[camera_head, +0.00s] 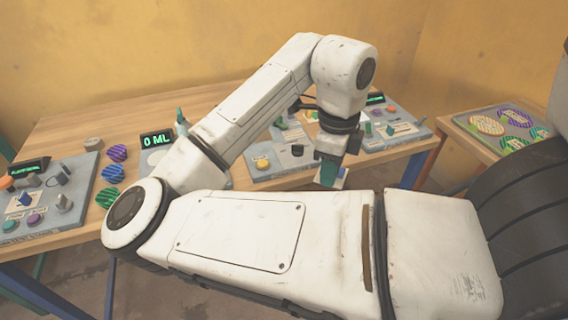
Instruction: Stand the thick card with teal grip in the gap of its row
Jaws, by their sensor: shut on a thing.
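My gripper (330,158) points down near the front edge of the table, right of the middle. It is shut on the teal grip (328,174) of the card. A small pale piece shows just right of the grip, but I cannot tell whether it is part of the card. My forearm hides what lies below. I cannot make out the row or its gap.
A wooden table (62,143) carries grey panels with knobs and displays, including one reading 0 ML (157,140). Striped discs (108,197) lie at the left. A tray with patterned discs (487,124) stands on the right table.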

